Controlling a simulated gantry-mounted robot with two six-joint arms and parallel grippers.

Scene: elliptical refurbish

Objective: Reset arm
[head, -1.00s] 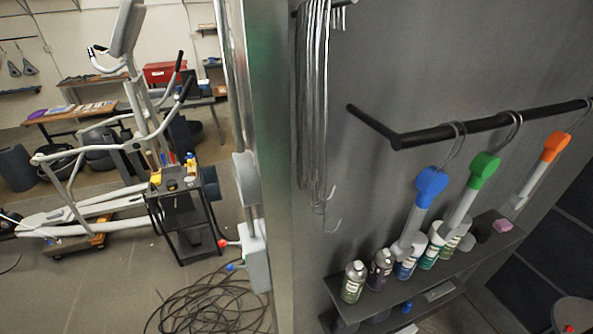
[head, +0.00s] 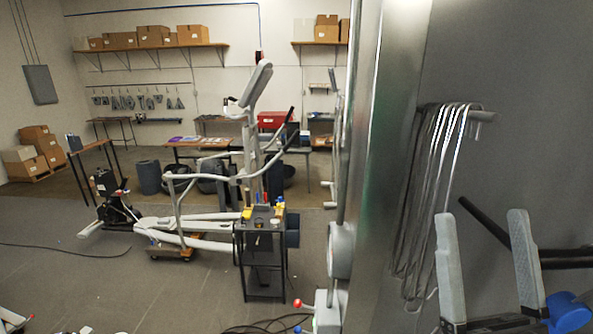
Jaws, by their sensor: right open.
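My right gripper (head: 483,216) is at the lower right of the head view, in front of the dark grey wall. Its two long grey fingers stand wide apart, point upward and have nothing between them. A black rail and a blue-ended piece (head: 569,312) show beside and behind the fingers. My left gripper is not seen. The grey elliptical trainer (head: 215,195) stands on the floor left of centre, with its upright console (head: 257,85) raised.
A black tool cart (head: 263,260) stands beside the elliptical. Black cables lie on the floor at the bottom. Open floor (head: 120,275) spreads at the lower left.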

